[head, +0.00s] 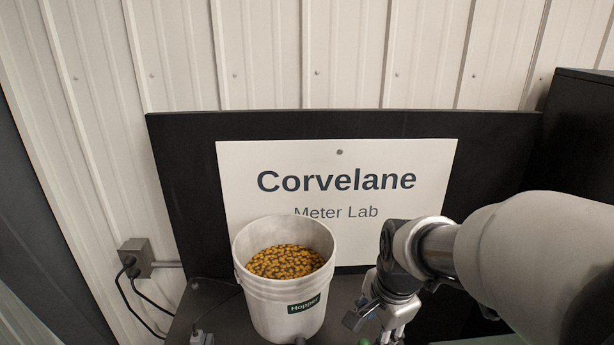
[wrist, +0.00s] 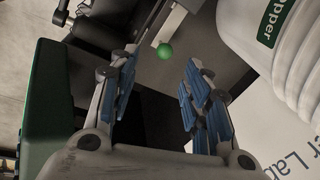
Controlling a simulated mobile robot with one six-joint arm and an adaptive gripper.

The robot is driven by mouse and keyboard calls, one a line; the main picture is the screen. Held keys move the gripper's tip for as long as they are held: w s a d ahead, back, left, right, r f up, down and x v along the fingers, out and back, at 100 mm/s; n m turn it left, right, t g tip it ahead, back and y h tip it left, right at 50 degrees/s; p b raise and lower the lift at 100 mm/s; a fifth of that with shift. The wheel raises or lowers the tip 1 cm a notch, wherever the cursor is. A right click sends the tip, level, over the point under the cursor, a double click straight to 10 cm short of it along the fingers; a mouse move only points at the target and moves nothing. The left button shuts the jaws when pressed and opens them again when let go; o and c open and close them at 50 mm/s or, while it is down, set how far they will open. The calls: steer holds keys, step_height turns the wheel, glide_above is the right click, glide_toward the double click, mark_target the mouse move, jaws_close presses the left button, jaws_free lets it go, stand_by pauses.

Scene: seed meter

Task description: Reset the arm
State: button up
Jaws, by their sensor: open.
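My arm reaches in from the right of the head view, and my gripper (head: 378,312) points downward just right of the white hopper bucket (head: 285,308). In the wrist view my gripper (wrist: 160,75) shows two blue-padded fingers spread apart with nothing between them. A small green ball (wrist: 165,51) shows beyond the fingertips; I cannot tell what it is attached to.
A white "Corvelane Meter Lab" sign (head: 335,160) stands on a black back panel (head: 190,160) behind the bucket. A wall outlet box (head: 137,256) with black cables is at left. A green block (wrist: 55,100) lies left of my fingers in the wrist view.

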steer(key=s+f+n+t+b, duration=0.1)
steer(key=s+f+n+b, duration=0.4)
steer(key=s+n+b, duration=0.2)
steer(key=s+f+n+t+b, duration=0.1)
steer(key=s+f+n+b, duration=0.5)
steer(key=s+b, duration=0.4)
steer(key=shift+s+a+f+n+b, duration=0.25)
steer(key=shift+s+f+n+b, duration=0.1)
steer(key=shift+n+b, duration=0.2)
steer(key=shift+d, duration=0.1)
